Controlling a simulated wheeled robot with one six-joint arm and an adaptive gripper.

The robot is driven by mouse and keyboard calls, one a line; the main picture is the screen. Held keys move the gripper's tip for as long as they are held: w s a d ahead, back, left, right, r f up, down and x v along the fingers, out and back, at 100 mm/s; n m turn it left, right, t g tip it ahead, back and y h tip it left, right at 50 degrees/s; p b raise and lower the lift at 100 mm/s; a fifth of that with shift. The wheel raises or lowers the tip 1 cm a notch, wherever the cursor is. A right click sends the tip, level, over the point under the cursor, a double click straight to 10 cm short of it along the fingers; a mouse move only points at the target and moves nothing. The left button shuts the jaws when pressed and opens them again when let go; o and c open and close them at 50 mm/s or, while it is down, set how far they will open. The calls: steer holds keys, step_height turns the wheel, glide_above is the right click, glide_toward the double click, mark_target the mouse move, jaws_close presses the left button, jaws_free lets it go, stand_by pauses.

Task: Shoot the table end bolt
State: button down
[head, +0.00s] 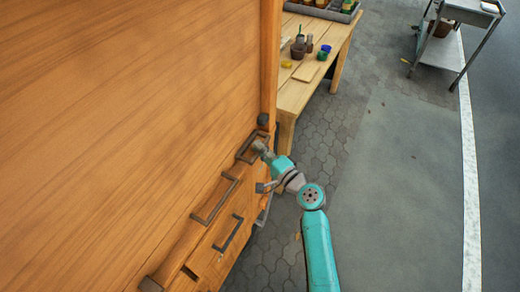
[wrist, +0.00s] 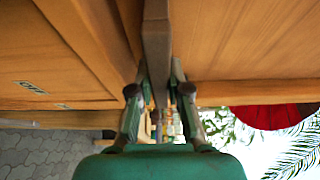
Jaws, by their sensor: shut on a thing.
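A dark grey metal bolt handle (head: 246,152) sits on the wooden ledge at the table end of the large wooden cabinet (head: 140,90). My gripper (head: 260,148) reaches it from the right, at the cabinet's far corner. In the wrist view, a grey bar (wrist: 157,45) runs down between the two fingers of my gripper (wrist: 159,78), which are closed on it. I take this bar to be the bolt handle. The fingers and wrist hide part of it in the head view, and how far the bolt is shot cannot be told.
More dark handles, an upper one (head: 214,201) and a lower one (head: 228,233), are on the cabinet front. A wooden table (head: 297,98) with pots and a tray stands beyond the cabinet. A metal cart (head: 440,50) is at the upper right. Paved floor on the right is clear.

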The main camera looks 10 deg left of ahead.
mark_target(269, 140)
steer(key=w, duration=0.1)
steer(key=w+d, duration=0.1)
steer(key=w, duration=0.2)
steer(key=shift+w+d, duration=0.35)
steer(key=shift+d, duration=0.05)
steer(key=c, duration=1.1)
jaws_free()
steer(key=v, duration=1.2)
